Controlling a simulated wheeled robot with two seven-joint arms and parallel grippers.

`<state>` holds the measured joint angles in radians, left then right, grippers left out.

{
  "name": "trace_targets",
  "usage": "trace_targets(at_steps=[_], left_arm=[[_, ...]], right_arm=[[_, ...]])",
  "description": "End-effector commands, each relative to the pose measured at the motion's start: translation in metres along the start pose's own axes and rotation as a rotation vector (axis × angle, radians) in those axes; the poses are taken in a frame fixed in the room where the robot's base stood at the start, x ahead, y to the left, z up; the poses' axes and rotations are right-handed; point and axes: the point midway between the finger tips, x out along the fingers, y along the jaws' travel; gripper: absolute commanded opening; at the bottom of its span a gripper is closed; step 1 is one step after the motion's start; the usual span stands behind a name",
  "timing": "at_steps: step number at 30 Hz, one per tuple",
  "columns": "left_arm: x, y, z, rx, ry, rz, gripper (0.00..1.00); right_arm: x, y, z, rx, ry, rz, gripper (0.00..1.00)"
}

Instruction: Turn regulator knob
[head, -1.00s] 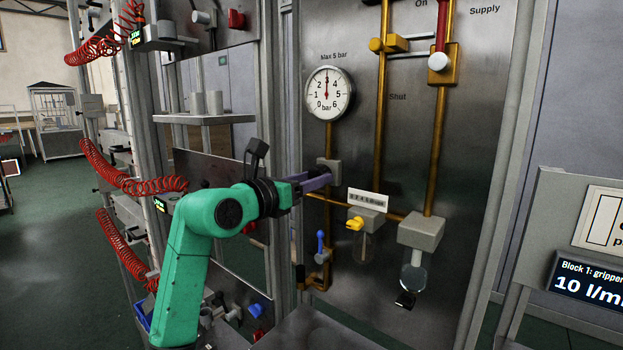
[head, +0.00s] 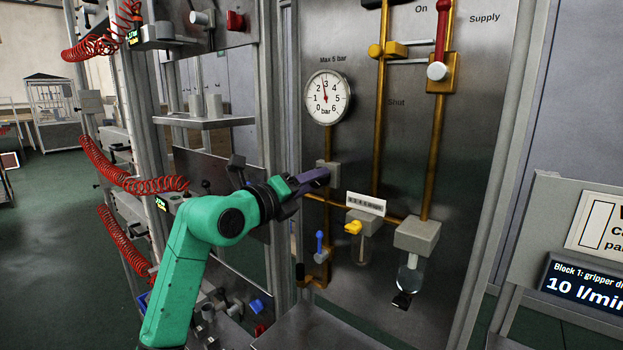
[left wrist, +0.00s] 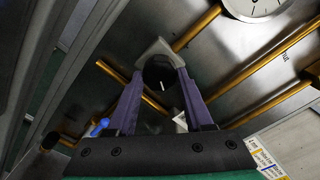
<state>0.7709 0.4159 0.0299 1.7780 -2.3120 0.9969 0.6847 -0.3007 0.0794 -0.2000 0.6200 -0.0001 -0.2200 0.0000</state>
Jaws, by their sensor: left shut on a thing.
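The regulator (head: 322,172) is a grey block on the brass pipe below the round pressure gauge (head: 328,98). Its black knob (left wrist: 160,73), with a white mark, shows between my fingers in the left wrist view; in the head view my fingers hide it. My left gripper (head: 312,181), with purple fingers, is shut on the knob. It also shows in the left wrist view (left wrist: 158,84). The gauge needle points a little to the left of 3 bar. My right gripper is in neither view.
A yellow knob (head: 353,228) and a blue lever (head: 320,243) sit low on the steel panel, near my left gripper. A red-handled supply valve (head: 440,45) is above right. Red coiled hoses (head: 118,175) hang at the left.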

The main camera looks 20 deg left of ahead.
Motion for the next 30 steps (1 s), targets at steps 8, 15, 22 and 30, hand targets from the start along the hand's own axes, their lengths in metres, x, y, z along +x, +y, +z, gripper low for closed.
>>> trace_targets(at_steps=[8, 15, 22, 30], left_arm=[[-0.0002, -0.0009, 0.0009, -0.094, -0.001, -0.001, 0.0], [-0.0002, -0.0005, 0.0006, -0.113, -0.002, -0.001, 0.0], [-0.0001, -0.0004, 0.0006, -0.112, -0.002, -0.001, 0.0], [-0.0001, -0.0004, 0.0004, -0.111, -0.001, -0.001, 0.81]], right_arm=[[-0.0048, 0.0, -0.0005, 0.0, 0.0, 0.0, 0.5], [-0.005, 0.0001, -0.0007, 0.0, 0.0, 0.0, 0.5], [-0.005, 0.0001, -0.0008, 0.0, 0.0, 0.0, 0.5], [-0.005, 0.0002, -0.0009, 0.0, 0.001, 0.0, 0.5]])
